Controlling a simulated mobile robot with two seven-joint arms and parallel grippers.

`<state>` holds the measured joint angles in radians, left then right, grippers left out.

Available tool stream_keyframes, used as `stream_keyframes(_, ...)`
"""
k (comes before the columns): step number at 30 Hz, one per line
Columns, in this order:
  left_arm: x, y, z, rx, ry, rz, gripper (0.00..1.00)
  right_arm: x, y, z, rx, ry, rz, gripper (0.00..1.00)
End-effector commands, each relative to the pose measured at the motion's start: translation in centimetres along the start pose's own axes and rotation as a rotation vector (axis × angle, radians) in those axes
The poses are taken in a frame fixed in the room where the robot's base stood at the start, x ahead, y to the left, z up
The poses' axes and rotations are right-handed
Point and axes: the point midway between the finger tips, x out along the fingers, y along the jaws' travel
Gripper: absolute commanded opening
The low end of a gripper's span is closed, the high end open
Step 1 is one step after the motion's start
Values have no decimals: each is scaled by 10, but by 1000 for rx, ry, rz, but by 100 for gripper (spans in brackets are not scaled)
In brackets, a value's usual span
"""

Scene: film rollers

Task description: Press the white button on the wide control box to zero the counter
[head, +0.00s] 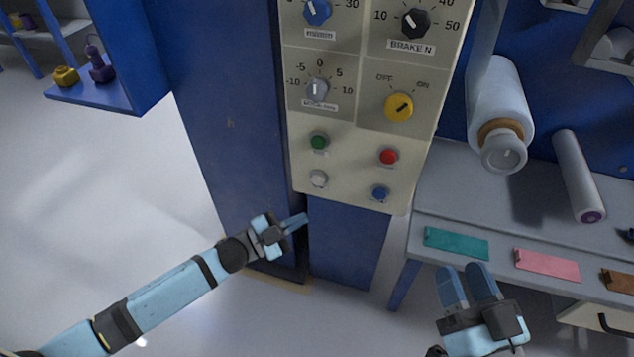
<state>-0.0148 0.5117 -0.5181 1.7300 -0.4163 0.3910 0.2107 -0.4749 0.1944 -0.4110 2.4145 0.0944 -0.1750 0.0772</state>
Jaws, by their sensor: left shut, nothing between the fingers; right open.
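The wide control box (345,190) is a cream panel on a blue column, with knobs above and small buttons below. The white button (318,178) is at the lower left of the panel, under the green button (319,142). The red button (388,157) and the blue button (380,193) are to its right. My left gripper (304,219) is shut and empty, with its fingertips just below the panel's lower left edge in the picture, below the white button and apart from it. My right gripper (464,268) is open and empty, at the lower right in front of the bench.
A grey bench (470,205) stands at the right, with teal (456,243) and pink (547,265) pieces along its front. A large roller (500,105) and a thinner roll (579,177) are above it. A blue shelf (110,92) is at the upper left. The floor at the left is clear.

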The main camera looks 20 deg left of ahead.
Motion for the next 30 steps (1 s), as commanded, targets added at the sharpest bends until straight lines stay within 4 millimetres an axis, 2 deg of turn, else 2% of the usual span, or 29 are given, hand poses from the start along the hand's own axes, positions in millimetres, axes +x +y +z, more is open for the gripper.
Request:
stream_keyframes(8,5,-3,5,1,0,-1,0,0,0,2,2,4,-4,43)
stream_keyframes(14,22,-16,18,2,0,-2,0,0,-3,4,12,20,-20,43)
stream_keyframes(21,46,-33,34,2,-1,-2,0,0,0,20,14,-43,-25,43)
stream_keyframes(30,60,-44,44,-1,-1,-1,0,0,0,21,15,-51,-25,43)
